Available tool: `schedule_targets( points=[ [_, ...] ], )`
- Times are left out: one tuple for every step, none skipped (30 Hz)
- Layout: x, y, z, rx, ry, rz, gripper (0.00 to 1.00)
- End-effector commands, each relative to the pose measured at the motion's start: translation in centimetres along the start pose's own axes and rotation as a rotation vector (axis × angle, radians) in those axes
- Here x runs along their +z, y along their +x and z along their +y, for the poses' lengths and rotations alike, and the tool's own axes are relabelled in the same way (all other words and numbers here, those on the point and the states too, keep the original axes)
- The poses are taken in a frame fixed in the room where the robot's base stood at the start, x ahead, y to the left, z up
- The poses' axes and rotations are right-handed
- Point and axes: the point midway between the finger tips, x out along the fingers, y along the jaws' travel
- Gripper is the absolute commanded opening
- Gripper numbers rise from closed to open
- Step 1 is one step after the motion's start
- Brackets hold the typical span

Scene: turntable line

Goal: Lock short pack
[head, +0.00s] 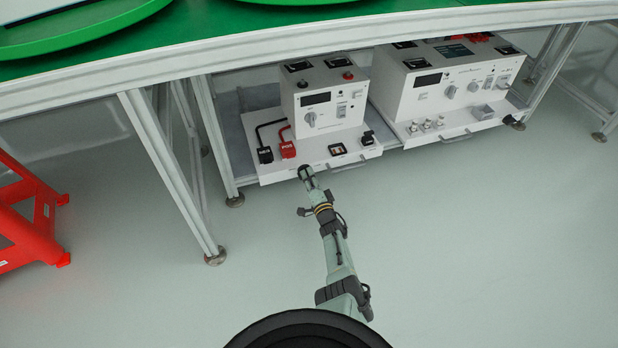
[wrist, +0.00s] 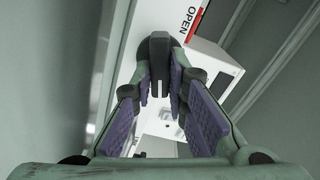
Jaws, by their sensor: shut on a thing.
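The short pack (head: 322,122) appears to be the narrower white unit on the low shelf, with a dark display, a dial and a base plate in front. In the wrist view, my gripper (wrist: 159,78) is shut on a black knob (wrist: 158,66) with a white line on it. The knob is beside a white surface with a red mark and the word OPEN (wrist: 191,22). In the head view, my gripper (head: 304,172) is at the front edge of that base plate and hides the knob.
A wider white unit (head: 440,85) stands to the right. A black and a red plug (head: 287,149) sit on the left unit's base plate. Table legs (head: 170,170) and a red stool (head: 30,210) stand at the left. Open floor lies in front.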

Motion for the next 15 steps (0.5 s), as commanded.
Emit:
schedule_targets(
  points=[
    [0.06, 0.00, 0.06, 0.000, 0.040, -0.001, 0.00],
    [0.06, 0.01, 0.06, 0.000, 0.065, -0.001, 0.00],
    [0.05, 0.01, 0.08, 0.000, 0.096, -0.001, 0.00],
    [0.05, 0.01, 0.09, 0.000, 0.118, -0.001, 0.00],
    [0.05, 0.01, 0.10, 0.000, 0.140, -0.001, 0.00],
    [0.05, 0.01, 0.12, 0.000, 0.168, -0.001, 0.00],
    [0.04, 0.01, 0.13, 0.000, 0.187, -0.001, 0.00],
    [0.05, 0.01, 0.13, 0.000, 0.205, -0.001, 0.00],
    [0.05, 0.01, 0.15, 0.000, 0.228, -0.001, 0.00],
    [0.06, 0.01, 0.15, 0.000, 0.243, -0.001, 0.00],
    [0.06, 0.01, 0.16, 0.000, 0.259, -0.001, 0.00],
    [0.06, 0.01, 0.17, 0.000, 0.276, -0.001, 0.00],
    [0.07, 0.01, 0.17, 0.000, 0.289, -0.001, 0.00],
    [0.07, 0.01, 0.18, 0.000, 0.299, -0.001, 0.00],
    [0.07, 0.01, 0.18, 0.000, 0.313, -0.001, 0.00]
  ],
)
